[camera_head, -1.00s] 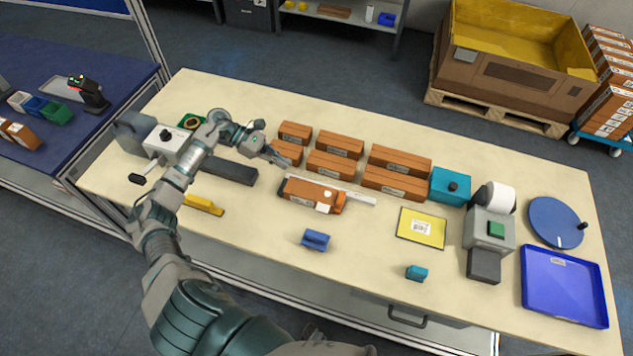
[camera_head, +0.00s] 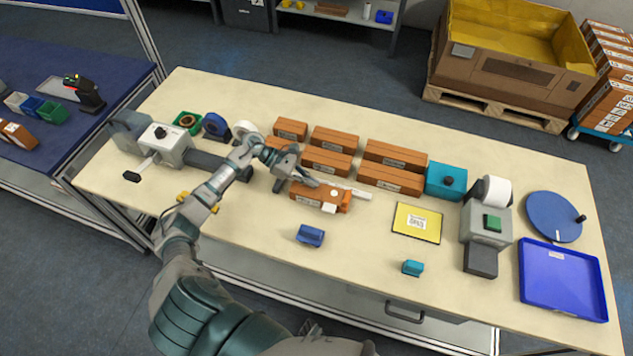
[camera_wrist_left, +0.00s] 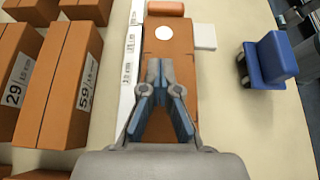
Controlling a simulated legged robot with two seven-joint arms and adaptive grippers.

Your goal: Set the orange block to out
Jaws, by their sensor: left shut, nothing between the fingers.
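A long brown-orange box (camera_head: 313,194) lies along a white printed ruler strip (camera_head: 358,191) near the table's middle. It has a round white sticker and a white tab (camera_wrist_left: 205,35) on its side. A brighter orange piece (camera_head: 346,200), which seems to be the orange block, is at its right end; it also shows at the top of the left wrist view (camera_wrist_left: 165,8). My left gripper (camera_head: 309,182) is over the box; its shut, empty fingertips (camera_wrist_left: 160,63) point along the box towards the sticker. I cannot tell whether they touch it. My right gripper is not in view.
Several brown boxes (camera_head: 392,178) stand in rows behind the ruler. A blue block (camera_head: 310,235), a small teal block (camera_head: 413,268) and a yellow pad (camera_head: 417,222) lie in front and to the right. The table between them is clear.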

